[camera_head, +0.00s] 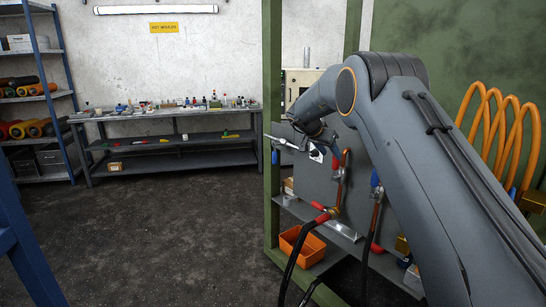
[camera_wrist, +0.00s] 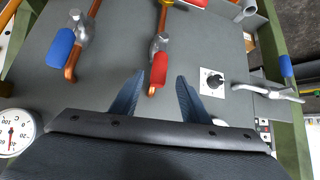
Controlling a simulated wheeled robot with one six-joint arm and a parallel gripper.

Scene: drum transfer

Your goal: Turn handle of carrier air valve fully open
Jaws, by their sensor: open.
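In the wrist view, a copper-pipe valve with a red handle (camera_wrist: 159,69) and one with a blue handle (camera_wrist: 60,47) are on a grey panel (camera_wrist: 115,45). Their red (camera_head: 335,161) and blue (camera_head: 374,177) handles also show in the head view. I cannot read which valve is carrier air. My gripper (camera_wrist: 160,77) is open, with its two dark fingertips on either side of the red handle in the picture. The fingers look apart from it; nothing is held. In the head view my arm hides the fingers.
A black knob on a white plate (camera_wrist: 213,81) and a metal lever (camera_wrist: 268,91) sit right of the fingers. A gauge (camera_wrist: 13,131) is at left. Black hoses, an orange bin (camera_head: 301,247) and a green post (camera_head: 271,90) surround the panel. Floor at left is clear.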

